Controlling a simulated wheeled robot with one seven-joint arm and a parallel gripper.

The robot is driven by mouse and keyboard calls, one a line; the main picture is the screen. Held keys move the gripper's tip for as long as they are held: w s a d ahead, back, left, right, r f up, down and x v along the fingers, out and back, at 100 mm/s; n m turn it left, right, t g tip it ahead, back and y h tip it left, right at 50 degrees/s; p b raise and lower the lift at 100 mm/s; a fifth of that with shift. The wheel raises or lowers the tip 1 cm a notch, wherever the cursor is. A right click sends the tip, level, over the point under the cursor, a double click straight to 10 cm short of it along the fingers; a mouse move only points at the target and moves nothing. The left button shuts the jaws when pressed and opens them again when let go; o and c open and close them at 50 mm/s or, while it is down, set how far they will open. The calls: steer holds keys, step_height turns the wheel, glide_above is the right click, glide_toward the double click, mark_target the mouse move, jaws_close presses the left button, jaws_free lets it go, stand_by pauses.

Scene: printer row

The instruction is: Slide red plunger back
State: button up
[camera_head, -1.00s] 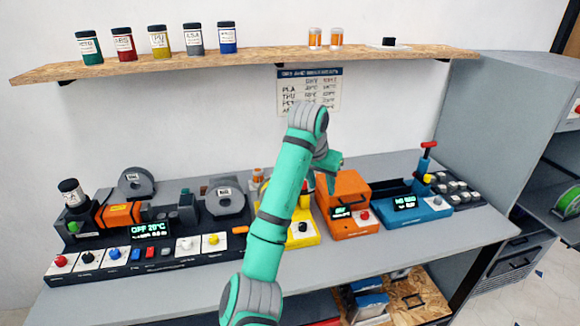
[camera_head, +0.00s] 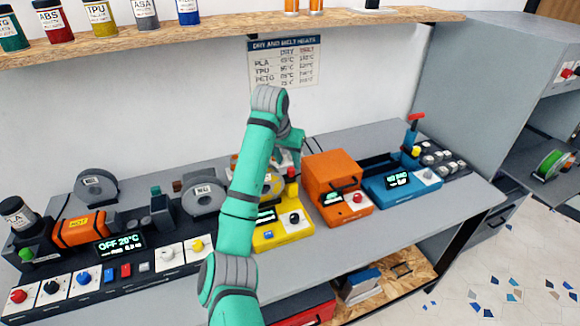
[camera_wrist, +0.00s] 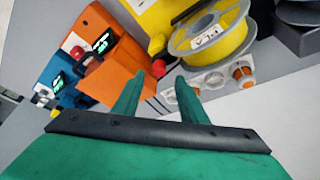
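A red knob (camera_head: 292,174), which may be the plunger, stands at the right of the yellow machine (camera_head: 284,234) in the head view. The wrist view shows a red knob (camera_wrist: 158,68) just beyond my fingertips, between the yellow and orange machines. My gripper (camera_wrist: 159,80) is open, with a gap between its two green fingers and nothing held; contact with the knob cannot be told. In the head view my arm partly covers the yellow machine.
The orange machine (camera_head: 336,178) stands right of the yellow one. A yellow spool (camera_wrist: 208,40) and small orange-capped jars (camera_wrist: 242,72) are close to my fingers. The black control station (camera_head: 120,262) fills the left. The grey bench front (camera_head: 390,240) is clear.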

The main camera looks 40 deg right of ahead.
mark_target(291, 169)
steer(key=shift+x, duration=2.45)
